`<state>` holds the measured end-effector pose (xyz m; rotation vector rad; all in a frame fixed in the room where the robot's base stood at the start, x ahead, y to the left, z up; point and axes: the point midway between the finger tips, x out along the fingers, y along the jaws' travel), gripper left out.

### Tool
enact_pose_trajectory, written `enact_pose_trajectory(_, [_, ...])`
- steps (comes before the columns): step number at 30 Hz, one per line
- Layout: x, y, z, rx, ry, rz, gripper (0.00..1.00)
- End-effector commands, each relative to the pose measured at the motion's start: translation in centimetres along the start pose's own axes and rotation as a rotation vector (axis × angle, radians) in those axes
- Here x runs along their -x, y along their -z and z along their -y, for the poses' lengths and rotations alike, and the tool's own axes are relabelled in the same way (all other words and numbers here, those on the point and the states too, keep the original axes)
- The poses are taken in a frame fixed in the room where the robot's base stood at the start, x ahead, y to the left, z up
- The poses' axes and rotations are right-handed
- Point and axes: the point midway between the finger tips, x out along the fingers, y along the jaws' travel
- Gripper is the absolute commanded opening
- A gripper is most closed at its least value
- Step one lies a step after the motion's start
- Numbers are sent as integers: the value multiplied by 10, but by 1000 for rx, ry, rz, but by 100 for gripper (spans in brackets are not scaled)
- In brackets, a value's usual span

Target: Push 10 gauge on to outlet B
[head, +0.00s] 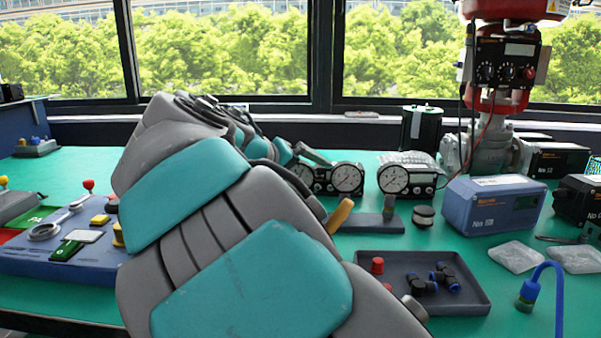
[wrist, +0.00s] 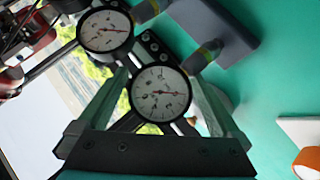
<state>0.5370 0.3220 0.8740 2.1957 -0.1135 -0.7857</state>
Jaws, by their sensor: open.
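Two round gauges with white dials and black rims show in the wrist view, an upper one (wrist: 105,28) and a lower one (wrist: 160,93). My arm hides most of the gripper there. The dial numbers and outlet B's marking are too small to read.
A grey stand (head: 365,223) with upright pegs is close to the gauges. A dark tray (head: 470,300) holds fittings and a red cap. A blue-grey box (head: 492,206) and a red valve actuator (head: 500,95) stand at the right. A blue panel (head: 60,250) lies left.

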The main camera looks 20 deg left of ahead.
Motion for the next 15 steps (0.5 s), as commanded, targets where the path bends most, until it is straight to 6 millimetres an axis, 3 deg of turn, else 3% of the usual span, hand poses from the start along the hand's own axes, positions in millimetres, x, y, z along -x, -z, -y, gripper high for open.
enact_pose_trajectory(8, [-3, 0, 0, 0, 0, -1, 100])
enact_pose_trajectory(15, [-3, 0, 0, 1, 0, -1, 74])
